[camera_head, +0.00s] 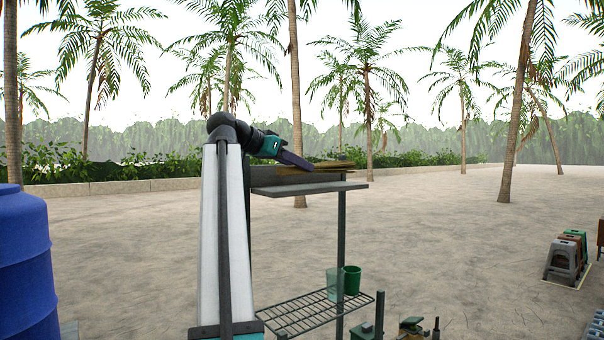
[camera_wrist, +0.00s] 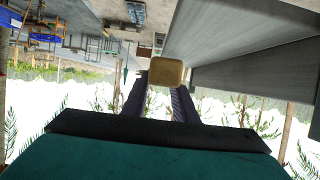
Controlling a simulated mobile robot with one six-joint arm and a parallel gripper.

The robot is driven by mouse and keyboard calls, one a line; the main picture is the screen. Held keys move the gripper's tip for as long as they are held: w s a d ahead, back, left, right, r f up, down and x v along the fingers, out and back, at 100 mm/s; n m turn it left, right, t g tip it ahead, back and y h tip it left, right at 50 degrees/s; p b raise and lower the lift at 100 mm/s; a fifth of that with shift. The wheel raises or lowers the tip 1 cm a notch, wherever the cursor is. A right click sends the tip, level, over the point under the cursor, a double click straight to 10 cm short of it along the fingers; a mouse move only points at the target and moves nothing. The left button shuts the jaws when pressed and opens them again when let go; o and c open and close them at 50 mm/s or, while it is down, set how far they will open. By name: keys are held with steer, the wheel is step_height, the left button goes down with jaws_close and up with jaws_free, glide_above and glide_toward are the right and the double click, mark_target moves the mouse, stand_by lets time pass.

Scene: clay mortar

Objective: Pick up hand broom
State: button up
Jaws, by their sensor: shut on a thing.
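The hand broom (camera_head: 335,165) shows as a brown, straw-like bundle at the top of the shelf stand, just beyond my gripper. My gripper (camera_head: 312,168) reaches down to the right over the stand's top. In the wrist view, a tan, blunt end that looks like the broom's (camera_wrist: 166,72) sits between the tips of my two dark fingers (camera_wrist: 164,92), and they are shut on it. The rest of the broom is hidden behind that end. I cannot tell whether it is clear of the shelf.
The stand has a grey top shelf (camera_head: 308,188) and a lower wire rack (camera_head: 315,309). A blue barrel (camera_head: 24,270) is at left, stacked stools (camera_head: 565,258) at right.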

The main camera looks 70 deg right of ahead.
steer(key=s+a+b, duration=0.1)
steer(key=s+a, duration=0.1)
steer(key=a, duration=0.4)
steer(key=shift+a+r+b, duration=0.35)
steer(key=shift+a+b, duration=0.05)
steer(key=shift+w+f+b, duration=0.1)
steer(key=shift+f+b, duration=0.9)
steer(key=shift+b, duration=0.05)
